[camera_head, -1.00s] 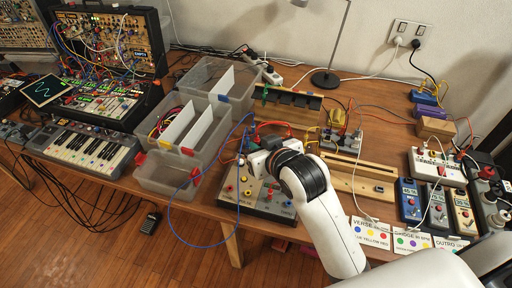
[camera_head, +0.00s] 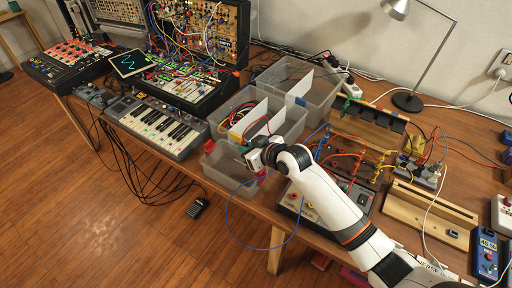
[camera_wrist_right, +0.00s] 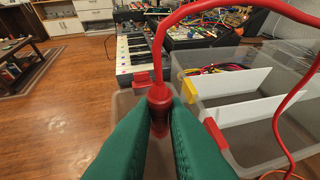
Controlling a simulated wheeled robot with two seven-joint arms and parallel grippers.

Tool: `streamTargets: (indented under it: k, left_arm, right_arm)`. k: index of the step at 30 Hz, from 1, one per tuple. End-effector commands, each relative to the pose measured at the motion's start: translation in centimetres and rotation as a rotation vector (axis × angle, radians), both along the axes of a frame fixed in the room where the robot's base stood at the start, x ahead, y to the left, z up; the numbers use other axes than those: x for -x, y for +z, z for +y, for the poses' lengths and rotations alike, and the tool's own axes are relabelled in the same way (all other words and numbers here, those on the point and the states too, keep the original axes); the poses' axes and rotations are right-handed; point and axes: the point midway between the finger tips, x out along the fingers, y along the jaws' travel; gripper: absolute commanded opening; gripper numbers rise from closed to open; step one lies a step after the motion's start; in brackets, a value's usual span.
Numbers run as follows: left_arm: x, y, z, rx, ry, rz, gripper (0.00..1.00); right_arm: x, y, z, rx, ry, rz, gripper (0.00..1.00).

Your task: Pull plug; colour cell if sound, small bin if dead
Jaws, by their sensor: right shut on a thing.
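My right gripper (camera_head: 243,148) is shut on a red plug (camera_wrist_right: 159,98) with a red cable running up and off to the right. In the right wrist view, the green fingers close on the plug's sides. The gripper is over the small clear bin (camera_head: 217,181), whose rim (camera_wrist_right: 122,103) shows behind the plug. The larger divided bin (camera_wrist_right: 185,130) stands to the right, with white dividers and coloured cables in a cell. The grey box with knobs and sockets (camera_head: 293,204) is partly hidden by my arm. My left gripper is out of view.
A keyboard (camera_head: 160,124) and a patched synth case (camera_head: 190,80) stand left of the bins. A blue cable (camera_head: 228,222) loops over the table's front edge. A wooden rail (camera_head: 430,212) and a lamp (camera_head: 408,101) are to the right.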

Motion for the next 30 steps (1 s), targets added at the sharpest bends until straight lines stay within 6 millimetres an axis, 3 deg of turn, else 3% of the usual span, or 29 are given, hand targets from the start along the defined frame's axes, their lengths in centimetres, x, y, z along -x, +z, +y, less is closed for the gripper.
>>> streamTargets:
  k: [18,29,30]
  left_arm:
    - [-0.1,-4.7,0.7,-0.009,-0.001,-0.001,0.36]
    - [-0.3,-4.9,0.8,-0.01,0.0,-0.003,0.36]
    - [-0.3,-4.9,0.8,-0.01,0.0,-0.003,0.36]
  right_arm:
    - [-0.1,-4.9,0.0,0.0,0.002,0.001,0.0]
    - [-0.1,-5.2,0.0,0.001,0.001,0.001,0.0]
    - [-0.1,-5.2,0.0,0.0,0.001,0.001,0.16]
